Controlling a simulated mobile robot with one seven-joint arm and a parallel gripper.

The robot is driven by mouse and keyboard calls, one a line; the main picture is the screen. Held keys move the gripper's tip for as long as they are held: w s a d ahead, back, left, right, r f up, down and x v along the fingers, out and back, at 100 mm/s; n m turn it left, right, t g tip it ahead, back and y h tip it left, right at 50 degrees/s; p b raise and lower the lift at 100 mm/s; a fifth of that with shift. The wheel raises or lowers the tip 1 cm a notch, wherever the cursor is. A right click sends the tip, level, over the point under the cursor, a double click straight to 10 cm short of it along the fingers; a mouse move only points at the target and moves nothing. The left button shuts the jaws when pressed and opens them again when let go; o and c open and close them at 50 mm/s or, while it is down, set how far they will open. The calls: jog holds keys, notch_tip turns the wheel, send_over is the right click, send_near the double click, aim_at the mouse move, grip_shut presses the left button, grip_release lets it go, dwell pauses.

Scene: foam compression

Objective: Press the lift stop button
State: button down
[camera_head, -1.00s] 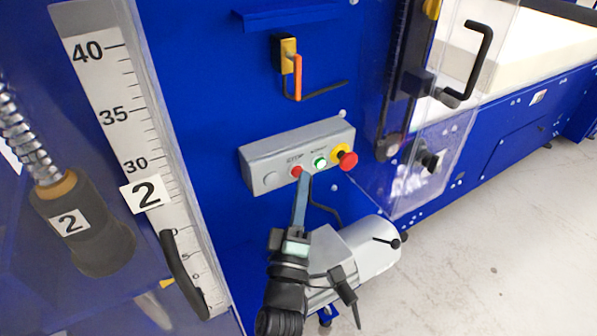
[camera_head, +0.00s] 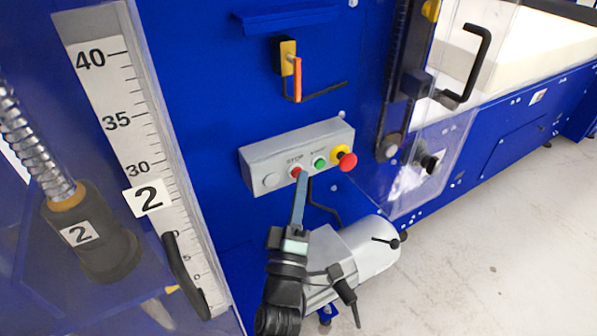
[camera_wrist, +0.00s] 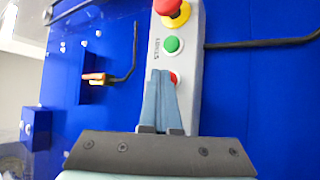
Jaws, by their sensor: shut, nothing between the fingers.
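The grey control box (camera_head: 265,160) is fixed to the blue machine panel. Its small red stop button (camera_head: 296,172), under the label "STOP", is at the tips of my gripper (camera_head: 303,177). The blue-grey fingers are shut together with nothing between them, and their tips appear to touch the button. In the wrist view, the red stop button (camera_wrist: 174,79) shows beside the fingertips (camera_wrist: 161,73), which partly hide it. How far the button is pushed in cannot be told.
A green button (camera_head: 320,163) and a red emergency knob (camera_head: 347,162) on a yellow base sit right of the stop button. An orange-handled switch (camera_head: 297,75) is above. A grey motor (camera_head: 365,245) stands below, and a clear guard (camera_head: 440,130) is at the right.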

jog(key=shift+s, duration=0.2)
jog(key=s+d, duration=0.3)
jog(key=s, duration=0.2)
jog(key=shift+d+p, duration=0.25)
jog(key=shift+p, duration=0.1)
dwell(0.8)
